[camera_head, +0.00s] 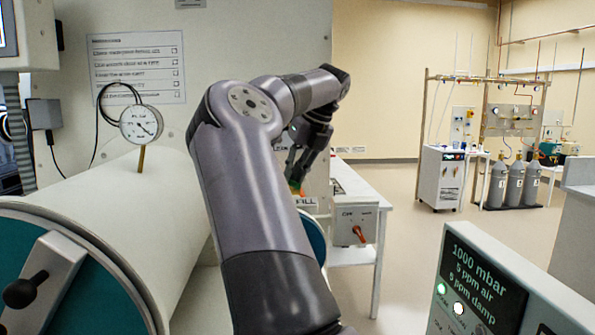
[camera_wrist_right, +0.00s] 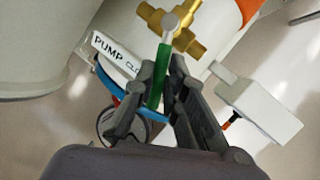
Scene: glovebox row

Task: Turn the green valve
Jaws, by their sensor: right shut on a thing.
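The green valve shows in the right wrist view as a green lever handle (camera_wrist_right: 158,78) on a brass valve body (camera_wrist_right: 180,40). In the head view only a small bit of green (camera_head: 295,188) shows below my gripper. My right gripper (camera_wrist_right: 163,82) has its two fingers closed on either side of the green handle, and it holds it. In the head view the right gripper (camera_head: 298,176) is beyond my forearm, which hides much of the area around the valve. My left gripper is in neither view.
A white label reading "PUMP CLO..." (camera_wrist_right: 117,54) is beside the valve, partly hidden. A readout panel (camera_head: 480,285) is at lower right. Open floor (camera_head: 400,215) lies beyond.

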